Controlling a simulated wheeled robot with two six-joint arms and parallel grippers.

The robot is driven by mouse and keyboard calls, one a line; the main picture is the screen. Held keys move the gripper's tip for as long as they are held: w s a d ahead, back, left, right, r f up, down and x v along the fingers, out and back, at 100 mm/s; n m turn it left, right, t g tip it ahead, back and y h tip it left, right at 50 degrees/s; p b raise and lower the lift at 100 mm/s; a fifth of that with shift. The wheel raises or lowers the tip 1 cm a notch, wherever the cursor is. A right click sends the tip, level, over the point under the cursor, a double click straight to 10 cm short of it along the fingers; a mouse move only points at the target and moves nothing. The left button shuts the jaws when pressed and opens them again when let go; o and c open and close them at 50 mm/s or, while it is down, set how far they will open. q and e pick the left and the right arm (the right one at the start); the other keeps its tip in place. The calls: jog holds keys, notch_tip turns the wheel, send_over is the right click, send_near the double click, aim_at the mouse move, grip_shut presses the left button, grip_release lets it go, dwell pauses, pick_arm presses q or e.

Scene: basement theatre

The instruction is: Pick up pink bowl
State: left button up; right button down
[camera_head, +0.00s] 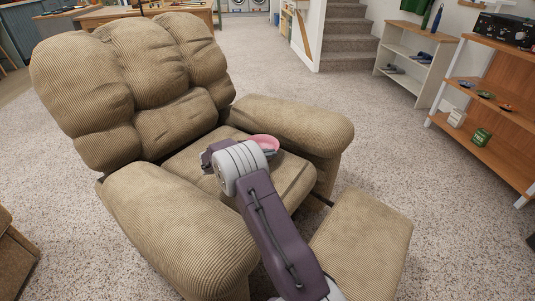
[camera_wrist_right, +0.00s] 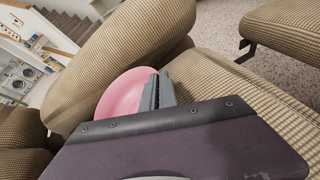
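The pink bowl (camera_head: 265,142) is at the seat of the tan corduroy recliner (camera_head: 140,60), close to the inner side of the armrest on the right. In the head view my right wrist covers its near part. In the right wrist view the bowl (camera_wrist_right: 122,95) shows its smooth pink inside. My right gripper (camera_wrist_right: 158,90) has its two grey fingers close together at the bowl's edge, one over the inside and one beyond the rim. It looks shut on the rim. Whether the bowl touches the seat is hidden. My left gripper is not in view.
The armrests (camera_head: 292,122) rise on both sides of the seat. The raised footrest (camera_head: 362,245) is in front. A shelf unit (camera_head: 497,110) with small items stands at the right, and carpeted stairs (camera_head: 347,35) at the back. Speckled floor is clear between them.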

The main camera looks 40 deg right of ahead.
notch_tip(320, 180, up, 4)
jog(key=shift+p, duration=1.2)
jog(key=s+d+r+p, duration=0.4)
jog(key=s+d+r, duration=0.2)
jog(key=s, duration=0.3)
jog(key=shift+s+d+r+p, duration=0.25)
jog(key=shift+s+p, duration=0.1)
jog(key=shift+s, duration=0.05)
